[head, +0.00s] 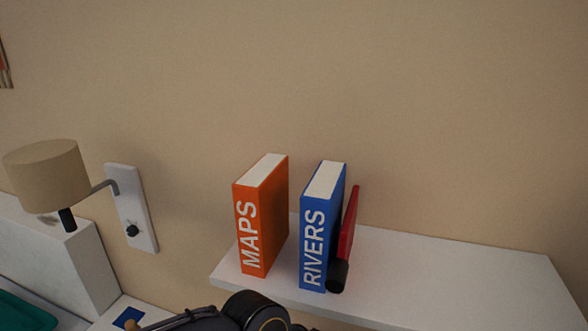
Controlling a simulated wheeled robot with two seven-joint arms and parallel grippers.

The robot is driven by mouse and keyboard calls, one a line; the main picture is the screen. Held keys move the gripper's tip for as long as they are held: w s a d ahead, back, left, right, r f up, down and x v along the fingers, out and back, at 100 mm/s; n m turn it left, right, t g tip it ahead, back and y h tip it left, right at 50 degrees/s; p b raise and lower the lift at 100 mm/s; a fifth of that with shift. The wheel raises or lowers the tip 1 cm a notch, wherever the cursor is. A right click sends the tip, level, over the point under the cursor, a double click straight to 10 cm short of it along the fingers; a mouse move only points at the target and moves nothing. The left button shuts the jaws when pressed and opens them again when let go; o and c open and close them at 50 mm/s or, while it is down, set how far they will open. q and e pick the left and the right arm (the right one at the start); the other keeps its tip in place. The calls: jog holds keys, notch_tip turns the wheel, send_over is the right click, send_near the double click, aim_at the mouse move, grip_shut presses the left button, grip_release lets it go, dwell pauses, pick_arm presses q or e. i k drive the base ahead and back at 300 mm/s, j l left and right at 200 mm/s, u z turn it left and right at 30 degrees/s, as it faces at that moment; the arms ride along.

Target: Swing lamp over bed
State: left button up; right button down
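The wall lamp has a beige drum shade (47,176) at the left. A dark stem (67,219) hangs under the shade, and a short grey bent arm (104,187) joins it to a pale wall plate (124,190). The plate has a dark knob (132,231) low on it. The bed shows only in part at the lower left: a white headboard-like block (80,265) and a teal cover (22,312). The shade stands in front of and above this block. No gripper fingertips show; a dark, rounded, arm-like part at the bottom edge is cut off.
A white shelf (450,270) juts from the beige wall at the right. On it stand an orange MAPS book (262,215), a blue RIVERS book (322,228) and a tilted red item (349,225) with a dark rounded end. A white surface with a blue square (127,317) lies below the lamp.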

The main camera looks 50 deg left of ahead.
aim_at(50, 175)
jog(key=k+j+u, duration=0.15)
jog(key=k, duration=0.5)
jog(key=l+u, duration=0.15)
jog(key=u, duration=2.35)
jog(key=l+u, duration=0.3)
jog(key=l, duration=0.15)
jog(key=l+u, duration=0.25)
jog(key=l, duration=0.25)
jog(key=i, duration=0.05)
